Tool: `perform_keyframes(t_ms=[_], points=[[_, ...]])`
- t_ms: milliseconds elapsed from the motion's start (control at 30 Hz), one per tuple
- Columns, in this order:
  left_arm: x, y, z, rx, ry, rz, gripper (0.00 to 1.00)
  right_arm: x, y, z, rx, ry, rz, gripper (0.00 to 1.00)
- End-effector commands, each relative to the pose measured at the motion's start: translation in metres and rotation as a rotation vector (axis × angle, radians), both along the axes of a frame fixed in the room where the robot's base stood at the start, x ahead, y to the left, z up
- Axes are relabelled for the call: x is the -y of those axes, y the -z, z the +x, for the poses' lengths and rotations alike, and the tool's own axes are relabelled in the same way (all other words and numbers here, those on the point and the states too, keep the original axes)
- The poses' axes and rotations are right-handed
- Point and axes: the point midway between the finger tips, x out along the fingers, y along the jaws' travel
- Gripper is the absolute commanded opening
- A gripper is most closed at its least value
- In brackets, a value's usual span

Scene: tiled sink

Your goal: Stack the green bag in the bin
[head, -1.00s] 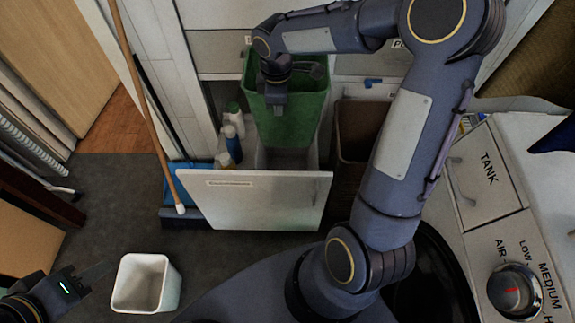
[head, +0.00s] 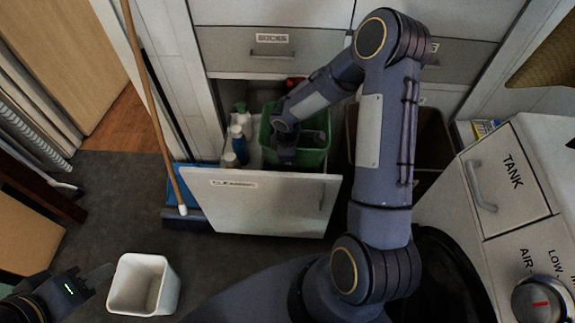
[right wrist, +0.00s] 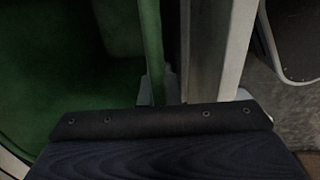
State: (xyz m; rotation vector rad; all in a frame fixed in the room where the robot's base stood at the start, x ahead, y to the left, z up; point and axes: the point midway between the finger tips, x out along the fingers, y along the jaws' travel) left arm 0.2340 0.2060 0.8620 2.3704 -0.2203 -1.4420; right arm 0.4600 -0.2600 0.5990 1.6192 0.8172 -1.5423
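The green bag (head: 315,157), a stiff box-shaped liner, sits low behind the white front panel (head: 250,205) of the pull-out bin. The bin's inside is mostly hidden. My right gripper (head: 287,158) reaches down into the green bag's area at the front side. In the right wrist view, its fingertips (right wrist: 194,92) stand apart, with the green bag's wall (right wrist: 151,45) and a pale panel edge (right wrist: 215,45) between them. My left gripper (head: 98,280) is at the lower left, beside a small white bin (head: 145,285); its finger opening is unclear.
Bottles (head: 238,140) stand left of the green bag. A brown bin (head: 430,140) stands to its right. A broom (head: 150,100) leans at the left. A white appliance (head: 500,190) is at the right.

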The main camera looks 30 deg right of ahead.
Motion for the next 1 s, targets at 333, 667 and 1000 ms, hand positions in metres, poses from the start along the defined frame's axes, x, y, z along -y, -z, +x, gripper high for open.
perform_keyframes(t_ms=[333, 667, 1000], points=[[0.000, 0.010, 0.000, 0.000, 0.000, 0.000, 0.36, 0.000, 0.042, 0.000, -0.001, 0.000, 0.000, 0.00], [0.000, 0.012, 0.000, 0.000, 0.000, 0.000, 0.36, 0.000, 0.045, 0.000, 0.000, 0.000, 0.000, 0.00], [0.000, 0.023, 0.000, 0.000, 0.000, 0.000, 0.36, 0.000, 0.056, -0.001, -0.002, -0.001, 0.000, 0.00]])
